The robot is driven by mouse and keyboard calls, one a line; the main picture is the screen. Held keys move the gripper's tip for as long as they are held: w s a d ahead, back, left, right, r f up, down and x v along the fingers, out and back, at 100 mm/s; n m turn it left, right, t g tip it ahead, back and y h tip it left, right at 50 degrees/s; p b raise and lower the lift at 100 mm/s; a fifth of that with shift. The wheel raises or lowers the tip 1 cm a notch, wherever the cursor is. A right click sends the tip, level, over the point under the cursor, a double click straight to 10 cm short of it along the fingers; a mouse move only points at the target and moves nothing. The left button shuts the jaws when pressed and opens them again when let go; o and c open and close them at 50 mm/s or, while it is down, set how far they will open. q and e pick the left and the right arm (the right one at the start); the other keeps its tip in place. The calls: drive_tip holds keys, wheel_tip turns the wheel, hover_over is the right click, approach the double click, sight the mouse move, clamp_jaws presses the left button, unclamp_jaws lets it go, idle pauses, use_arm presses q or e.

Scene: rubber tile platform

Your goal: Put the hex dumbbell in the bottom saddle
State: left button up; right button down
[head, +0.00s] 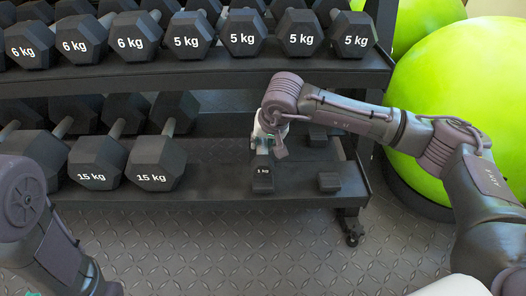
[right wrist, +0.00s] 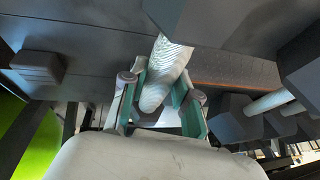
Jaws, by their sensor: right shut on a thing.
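My right gripper (head: 262,145) is shut on the handle of a small black hex dumbbell (head: 262,180), over the lower shelf. The dumbbell's near labelled head faces me, low at the shelf's front part; its far head is hidden behind my gripper. In the right wrist view the pale knurled handle (right wrist: 165,75) lies between the fingers, with a dark head at the top. A black saddle block (head: 329,181) sits to its right, bare. Whether the dumbbell touches a saddle beneath it cannot be told. My left arm shows at lower left, its gripper out of frame.
Two 15 kg dumbbells (head: 157,163) stand left of my right gripper on the lower shelf (head: 215,183). The upper shelf holds 5 kg and 6 kg dumbbells (head: 243,36) close above. Large green balls (head: 460,100) stand at right.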

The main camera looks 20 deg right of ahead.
wheel_tip(320, 180, down, 2)
drive_tip(key=shift+w+b, duration=0.1)
drive_tip(key=shift+b, duration=0.4)
drive_tip(key=shift+r, duration=0.2)
drive_tip(key=shift+f, duration=0.2)
drive_tip(key=c, duration=1.3)
unclamp_jaws()
drive_tip(key=shift+f, duration=0.2)
drive_tip(key=o, duration=0.4)
drive_tip(key=shift+r, duration=0.1)
drive_tip(key=shift+o, duration=0.2)
